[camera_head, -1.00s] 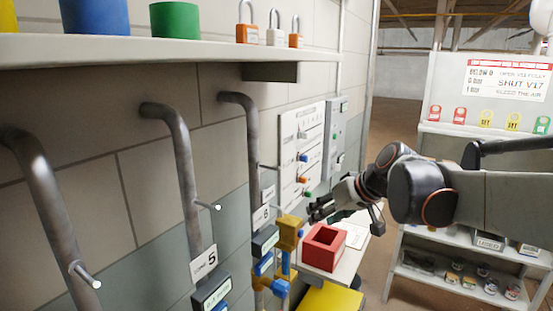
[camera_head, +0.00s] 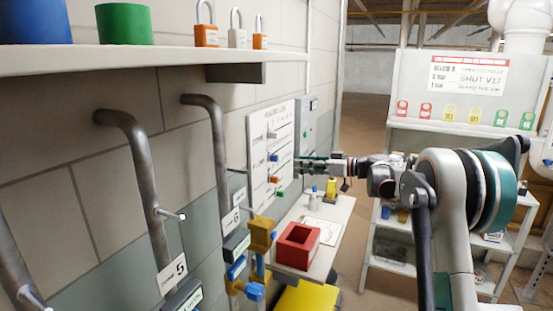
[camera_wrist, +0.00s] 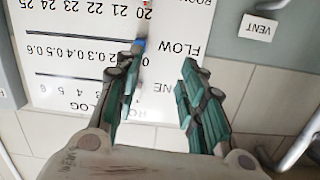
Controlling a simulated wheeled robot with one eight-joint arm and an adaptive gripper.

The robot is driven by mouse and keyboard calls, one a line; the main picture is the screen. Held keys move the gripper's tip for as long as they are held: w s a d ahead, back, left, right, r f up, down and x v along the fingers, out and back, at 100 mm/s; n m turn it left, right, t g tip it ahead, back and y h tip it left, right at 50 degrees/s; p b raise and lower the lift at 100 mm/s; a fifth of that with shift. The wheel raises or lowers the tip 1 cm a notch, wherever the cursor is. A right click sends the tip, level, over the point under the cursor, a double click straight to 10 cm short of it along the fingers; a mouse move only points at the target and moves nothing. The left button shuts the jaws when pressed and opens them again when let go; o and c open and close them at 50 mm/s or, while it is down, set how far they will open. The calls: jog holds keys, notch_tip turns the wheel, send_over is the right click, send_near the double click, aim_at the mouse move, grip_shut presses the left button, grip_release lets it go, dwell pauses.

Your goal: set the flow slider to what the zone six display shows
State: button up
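The flow slider is a blue knob on the white panel (camera_head: 257,150); it shows in the wrist view (camera_wrist: 140,45), where the panel is upside down. There it sits on the FLOW line near the low-number end, close to one fingertip; touching or not, I cannot tell. My gripper (camera_wrist: 160,66) is open, its teal fingers spread in front of the panel, nothing visible between them. In the head view my gripper (camera_head: 299,163) is at the panel's right side, near the blue knob. The zone six display (camera_head: 236,241) is a dark box under the 6 card (camera_head: 231,220); its reading is too small to read.
Other knobs, orange (camera_head: 275,180) and green (camera_head: 280,193), sit lower on the panel. A grey box (camera_head: 312,105) is mounted right of it. A shelf unit stands right.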

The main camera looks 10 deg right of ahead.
aim_at(278, 158)
jog(key=shift+n+t+y, duration=0.3)
jog(key=shift+n+y, duration=0.4)
jog(key=w+a+b, duration=0.1)
jog(key=w+a, duration=0.1)
jog(key=w, duration=0.1)
jog(key=w+a+b, duration=0.1)
jog(key=w+a, duration=0.1)
jog(key=w, duration=0.1)
jog(key=w+a+f+b, duration=0.1)
jog(key=w+a, duration=0.1)
jog(key=w, duration=0.1)
jog(key=shift+w+a, duration=0.15)
jog(key=shift+a, duration=0.25)
jog(key=shift+x, duration=0.75)
jog(key=shift+r, duration=0.1)
grip_shut()
